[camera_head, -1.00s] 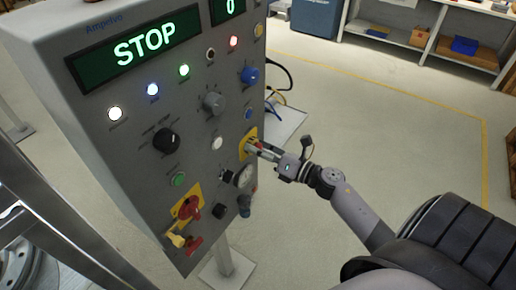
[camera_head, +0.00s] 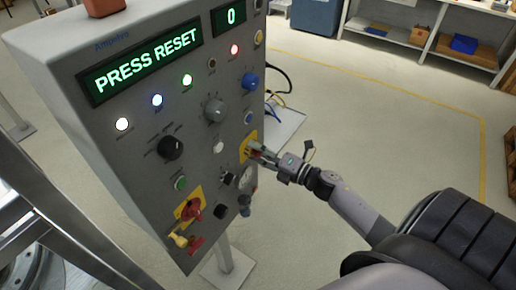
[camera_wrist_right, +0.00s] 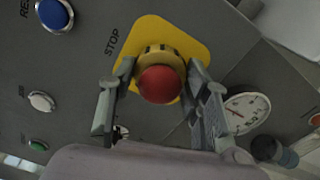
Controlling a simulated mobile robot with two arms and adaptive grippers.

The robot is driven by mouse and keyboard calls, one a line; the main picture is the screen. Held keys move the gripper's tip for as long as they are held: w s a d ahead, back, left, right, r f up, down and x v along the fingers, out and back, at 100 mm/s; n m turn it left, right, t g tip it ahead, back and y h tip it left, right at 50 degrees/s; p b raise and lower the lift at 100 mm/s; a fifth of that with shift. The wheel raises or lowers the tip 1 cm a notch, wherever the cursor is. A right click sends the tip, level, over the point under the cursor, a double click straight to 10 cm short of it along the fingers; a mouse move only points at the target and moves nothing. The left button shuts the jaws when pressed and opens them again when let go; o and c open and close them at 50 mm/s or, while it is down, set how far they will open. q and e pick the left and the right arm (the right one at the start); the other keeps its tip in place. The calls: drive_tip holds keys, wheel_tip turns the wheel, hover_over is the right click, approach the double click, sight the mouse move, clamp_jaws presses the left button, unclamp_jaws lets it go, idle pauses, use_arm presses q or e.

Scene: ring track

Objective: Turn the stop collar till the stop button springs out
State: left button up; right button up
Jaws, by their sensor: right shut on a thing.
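The red stop button (camera_wrist_right: 160,84) sits in its yellow stop collar (camera_wrist_right: 155,56) on a yellow plate marked STOP (camera_wrist_right: 196,38) in the right wrist view. The button's red dome shows in front of the collar; how far it stands out is hard to tell from this angle. My right gripper (camera_wrist_right: 160,70) has a finger on each side and is shut on the collar. In the head view the right gripper (camera_head: 259,152) reaches the panel's right side and hides most of the button. The panel's display (camera_head: 150,68) reads PRESS RESET. My left gripper is not in view.
A blue button (camera_wrist_right: 54,14) and a round gauge (camera_wrist_right: 247,113) flank the stop plate. The grey panel (camera_head: 120,165) also carries knobs, lamps and red and yellow handles (camera_head: 188,225). Open floor (camera_head: 380,120) lies to the right, with shelves (camera_head: 425,45) behind.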

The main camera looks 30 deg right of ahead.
drive_tip(key=shift+m+p, duration=0.45)
drive_tip(key=shift+m, duration=1.25)
drive_tip(key=o, duration=1.2)
drive_tip(key=shift+c, duration=0.2)
drive_tip(key=v, duration=1.2)
